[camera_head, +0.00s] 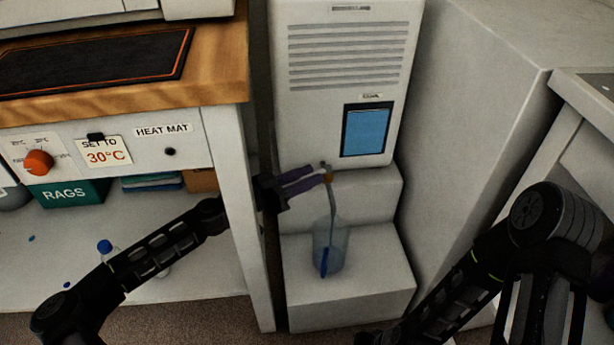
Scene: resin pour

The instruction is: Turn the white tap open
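A white dispenser (345,60) with a vented front and a blue panel (367,130) stands at the back centre. My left gripper (326,174) reaches in from the left, its two purple-grey fingers pointing right, just below the dispenser's lower front edge. Small dark and orange parts show at its fingertips. The white tap itself is not clearly visible there; the fingers may hide it. A thin grey-blue streak (333,205) runs from the fingertips down to a clear cup (331,240) on the lower white step. My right gripper is out of view.
A white stepped stand (345,310) sits below the dispenser. At left is a wooden-topped bench (215,85) with a heat mat (95,62), an orange knob (39,162) and a green rags box (68,194). A large white block (480,110) stands at right.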

